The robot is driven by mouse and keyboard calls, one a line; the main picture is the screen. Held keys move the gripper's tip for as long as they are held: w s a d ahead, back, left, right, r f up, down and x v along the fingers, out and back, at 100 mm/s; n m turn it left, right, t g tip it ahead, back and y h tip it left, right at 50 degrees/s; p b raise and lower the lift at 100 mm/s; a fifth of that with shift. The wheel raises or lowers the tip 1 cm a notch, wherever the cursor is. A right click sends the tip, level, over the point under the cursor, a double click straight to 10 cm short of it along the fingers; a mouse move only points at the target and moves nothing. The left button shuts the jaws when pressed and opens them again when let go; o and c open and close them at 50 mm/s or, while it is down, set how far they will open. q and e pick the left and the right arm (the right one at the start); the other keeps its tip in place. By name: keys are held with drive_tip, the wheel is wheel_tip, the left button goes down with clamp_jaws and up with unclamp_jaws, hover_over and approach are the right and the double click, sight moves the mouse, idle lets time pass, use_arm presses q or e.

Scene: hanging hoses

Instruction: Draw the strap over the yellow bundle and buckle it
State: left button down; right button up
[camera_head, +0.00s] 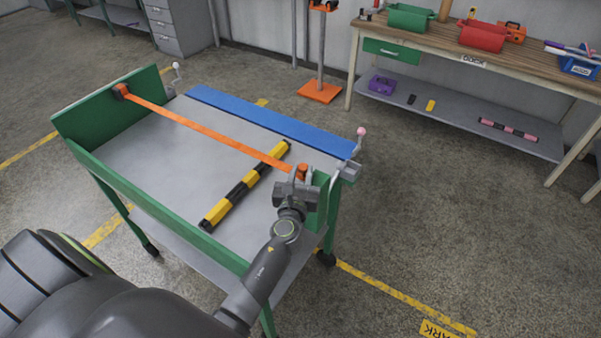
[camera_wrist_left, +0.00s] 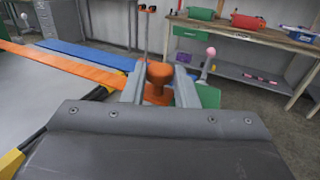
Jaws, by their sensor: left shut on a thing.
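The orange strap (camera_head: 205,130) runs from an orange anchor (camera_head: 121,91) on the green cart's left wall across the grey top to the right side. The yellow bundle (camera_head: 245,187), banded in black, lies on the cart top, and the strap crosses above its far end. My left gripper (camera_head: 301,176) is at the cart's right edge, shut on the strap's orange end piece. In the left wrist view, this orange end piece (camera_wrist_left: 158,76) stands between the two fingers, and the strap (camera_wrist_left: 70,65) comes in from the left. The gripper partly hides the buckle area. My right gripper is out of view.
A blue strip (camera_head: 265,118) lines the cart's far side. Cranked handles with ball knobs (camera_head: 361,132) rise at the far corners. The floor right of the cart is clear.

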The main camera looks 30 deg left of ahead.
use_arm(q)
drive_tip(key=shift+f, duration=0.1)
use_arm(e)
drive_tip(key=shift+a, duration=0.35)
use_arm(q)
drive_tip(key=c, duration=1.5)
unclamp_jaws()
drive_tip(key=shift+d, duration=0.1)
drive_tip(key=shift+o, duration=0.2)
drive_tip(key=shift+d, duration=0.15)
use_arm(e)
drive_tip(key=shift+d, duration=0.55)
